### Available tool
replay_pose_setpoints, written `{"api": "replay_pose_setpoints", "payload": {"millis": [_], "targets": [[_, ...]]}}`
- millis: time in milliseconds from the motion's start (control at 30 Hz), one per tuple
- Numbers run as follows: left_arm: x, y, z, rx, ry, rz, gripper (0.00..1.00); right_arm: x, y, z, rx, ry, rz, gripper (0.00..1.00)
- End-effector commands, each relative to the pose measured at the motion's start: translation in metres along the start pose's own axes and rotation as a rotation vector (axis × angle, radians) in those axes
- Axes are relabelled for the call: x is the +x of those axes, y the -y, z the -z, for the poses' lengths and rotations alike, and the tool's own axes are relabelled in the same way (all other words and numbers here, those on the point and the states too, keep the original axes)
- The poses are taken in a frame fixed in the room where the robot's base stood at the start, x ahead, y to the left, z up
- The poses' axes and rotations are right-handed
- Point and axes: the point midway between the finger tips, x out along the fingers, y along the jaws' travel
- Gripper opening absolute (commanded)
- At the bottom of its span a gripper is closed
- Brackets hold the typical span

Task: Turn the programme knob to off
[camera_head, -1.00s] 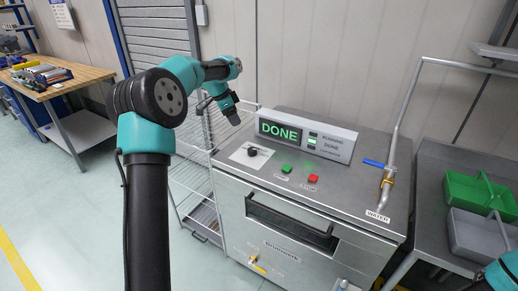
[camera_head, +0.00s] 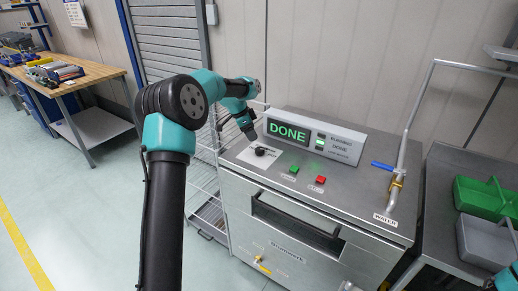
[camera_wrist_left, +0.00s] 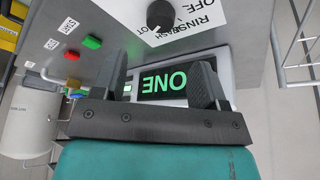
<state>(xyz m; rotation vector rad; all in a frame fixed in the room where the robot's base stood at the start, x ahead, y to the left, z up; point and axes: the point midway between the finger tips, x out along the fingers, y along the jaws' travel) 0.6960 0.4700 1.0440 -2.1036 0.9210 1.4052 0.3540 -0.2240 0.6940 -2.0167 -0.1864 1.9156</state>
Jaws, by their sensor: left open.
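The black programme knob (camera_head: 260,151) sits on a white label plate (camera_head: 252,160) at the left of the machine's top. In the left wrist view the knob (camera_wrist_left: 160,15) is at the top edge, with printed words such as RINSE, WASH and OFF beside it. Its exact pointer setting cannot be told. My left gripper (camera_head: 250,134) is above and just behind the knob, apart from it. In the left wrist view its two fingers (camera_wrist_left: 158,85) are spread with nothing between them. My right gripper is not in view; only a bit of teal arm shows at the lower right.
A display box (camera_head: 315,137) reading DONE stands behind the controls. A green button (camera_head: 294,169) and a red button (camera_head: 320,180) lie right of the knob. A pipe with a blue-handled valve (camera_head: 384,165) rises at the right. Green and grey totes (camera_head: 480,198) stand farther right.

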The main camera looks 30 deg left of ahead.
Motion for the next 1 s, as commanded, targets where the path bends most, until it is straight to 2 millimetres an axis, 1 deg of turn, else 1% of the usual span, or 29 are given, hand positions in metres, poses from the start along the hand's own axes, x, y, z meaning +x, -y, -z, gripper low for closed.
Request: {"api": "replay_pose_setpoints", "payload": {"millis": [33,300,500,700,933,967,1000], "targets": [[0.01,-0.001,0.0,0.0,0.001,-0.002,0.67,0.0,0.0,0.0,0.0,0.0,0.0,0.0],[0.056,-0.001,0.0,0.0,0.001,-0.003,0.67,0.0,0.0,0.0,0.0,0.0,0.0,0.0],[0.083,0.0,0.0,0.0,0.0,0.0,0.67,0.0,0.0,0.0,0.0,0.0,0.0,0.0],[0.094,0.0,0.0,0.0,-0.001,0.001,0.67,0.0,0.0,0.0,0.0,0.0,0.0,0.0],[0.094,0.0,0.0,0.0,-0.001,0.001,0.67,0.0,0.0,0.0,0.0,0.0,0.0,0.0],[0.094,0.0,0.0,0.0,-0.001,0.001,0.66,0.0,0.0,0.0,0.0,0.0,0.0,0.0],[0.094,0.0,0.0,0.0,-0.001,0.001,0.62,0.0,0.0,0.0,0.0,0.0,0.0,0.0]]}}
